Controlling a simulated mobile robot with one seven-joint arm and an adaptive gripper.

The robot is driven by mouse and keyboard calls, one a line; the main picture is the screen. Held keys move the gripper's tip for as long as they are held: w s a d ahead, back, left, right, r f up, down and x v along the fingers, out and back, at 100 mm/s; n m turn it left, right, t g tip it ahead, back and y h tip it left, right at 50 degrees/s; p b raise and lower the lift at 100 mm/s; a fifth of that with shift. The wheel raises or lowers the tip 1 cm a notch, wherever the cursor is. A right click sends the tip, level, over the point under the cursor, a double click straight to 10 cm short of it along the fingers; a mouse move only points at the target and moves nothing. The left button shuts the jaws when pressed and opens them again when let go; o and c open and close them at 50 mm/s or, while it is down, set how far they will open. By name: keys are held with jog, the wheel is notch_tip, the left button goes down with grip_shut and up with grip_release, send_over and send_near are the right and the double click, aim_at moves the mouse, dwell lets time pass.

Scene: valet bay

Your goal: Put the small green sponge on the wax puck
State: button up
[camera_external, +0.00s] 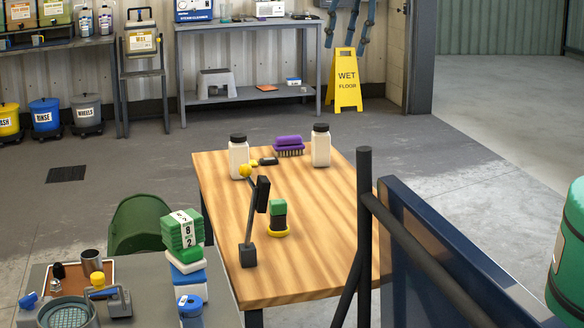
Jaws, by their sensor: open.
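On the wooden table (225,210) stands a small stack: a green block (277,206), which looks like the small green sponge, sits above a dark block (279,221). Under them is a round yellow disc (278,232). I cannot tell whether the disc or the dark block is the wax puck, or whether the dark part belongs to the sponge. The stack looks upright and touching. I cannot make out my gripper in this view, and nothing that is clearly a gripper touches the stack.
Left of the stack stands a dark upright item with a grey base (248,255) and a yellow knob (245,171). Two white bottles (238,160) (320,148) and a purple brush (289,142) stand farther back. A black post (365,200) rises at the table's right edge.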

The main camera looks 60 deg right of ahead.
jog(key=s+r+m+t, duration=0.1)
jog(key=s+r+m, duration=0.15)
jog(key=s, duration=0.25)
jog(key=s+r+m, duration=0.2)
jog(key=s+r, duration=0.2)
jog(key=s, duration=0.2)
jog(key=s+a+m+t, duration=0.2)
jog(key=s+m, duration=0.8)
jog(key=s, duration=1.7)
jog(key=shift+r+m, duration=0.35)
jog(key=shift+s+f, duration=0.1)
jog(key=shift+f, duration=0.05)
notch_tip(320, 180, down, 6)
jog(key=b, duration=0.6)
jog(key=shift+b, duration=0.3)
